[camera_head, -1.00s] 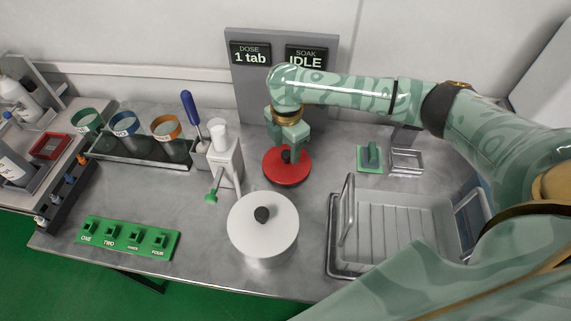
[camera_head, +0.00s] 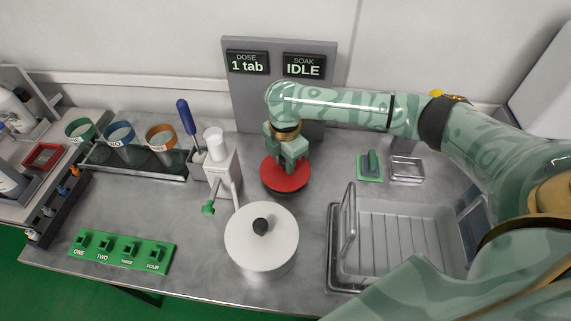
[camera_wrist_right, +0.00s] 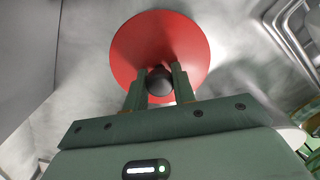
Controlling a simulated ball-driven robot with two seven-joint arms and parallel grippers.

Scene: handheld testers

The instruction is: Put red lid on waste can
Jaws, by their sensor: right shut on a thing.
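The red lid (camera_head: 284,178) is a flat round disc at the back middle of the counter, below the sign panel; it also shows in the right wrist view (camera_wrist_right: 150,40). My right gripper (camera_head: 287,160) is over it from above. In the right wrist view its two fingers (camera_wrist_right: 158,85) are shut on the lid's dark round knob (camera_wrist_right: 160,88). I cannot tell whether the lid touches the counter. A round can (camera_head: 262,268) with a pale lid (camera_head: 245,238) and a black knob stands in front of the red lid. No open waste can is plain. My left gripper is out of view.
A white dispenser (camera_head: 226,175) with a green-tipped lever stands left of the lids. A wire-sided sink tray (camera_head: 385,280) lies to the right. A rack of cups (camera_head: 140,165) and a green numbered block (camera_head: 122,254) are at left.

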